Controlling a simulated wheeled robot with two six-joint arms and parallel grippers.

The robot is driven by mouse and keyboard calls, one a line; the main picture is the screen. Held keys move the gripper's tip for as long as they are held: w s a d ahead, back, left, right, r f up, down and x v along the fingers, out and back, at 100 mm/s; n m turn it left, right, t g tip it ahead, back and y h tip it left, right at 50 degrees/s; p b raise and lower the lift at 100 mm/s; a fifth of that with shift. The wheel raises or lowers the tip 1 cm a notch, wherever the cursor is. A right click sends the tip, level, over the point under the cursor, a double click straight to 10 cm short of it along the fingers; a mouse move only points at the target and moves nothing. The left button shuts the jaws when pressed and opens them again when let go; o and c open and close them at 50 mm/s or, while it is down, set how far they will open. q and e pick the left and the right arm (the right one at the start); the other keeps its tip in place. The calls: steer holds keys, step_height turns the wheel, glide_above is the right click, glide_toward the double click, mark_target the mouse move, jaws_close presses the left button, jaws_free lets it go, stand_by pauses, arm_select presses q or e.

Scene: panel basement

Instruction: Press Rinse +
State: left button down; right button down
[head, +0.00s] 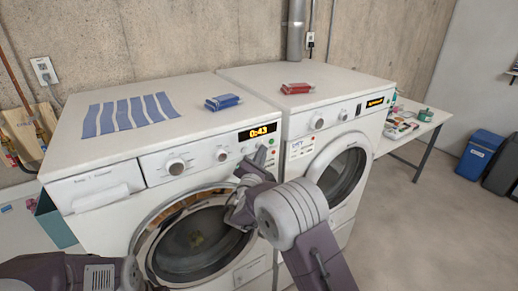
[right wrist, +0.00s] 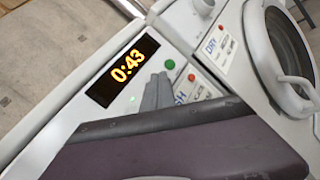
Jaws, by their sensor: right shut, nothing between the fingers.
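The left washer's control panel (head: 215,151) shows a lit 0:43 display (head: 258,132), which also shows in the right wrist view (right wrist: 124,71). A green button (right wrist: 170,64) and a red button (right wrist: 191,77) sit to the right of the display. My right gripper (head: 261,156) is shut and empty, its fingertips at the panel just below the display. In the right wrist view the closed fingers (right wrist: 157,91) lie just below the green button and hide part of the panel. I cannot read a Rinse + label or tell whether the fingertips touch. My left gripper is out of view.
The washer's round door (head: 190,245) is below the panel. A second machine (head: 340,150) stands close on the right. A cluttered table (head: 420,125) stands at the right.

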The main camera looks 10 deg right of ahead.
steer(key=shift+s+d, duration=0.1)
steer(key=shift+s, duration=0.2)
steer(key=s+b, duration=0.1)
steer(key=s, duration=0.1)
steer(key=s+d+b, duration=0.2)
steer(key=s+b, duration=0.1)
steer(key=shift+s, duration=0.3)
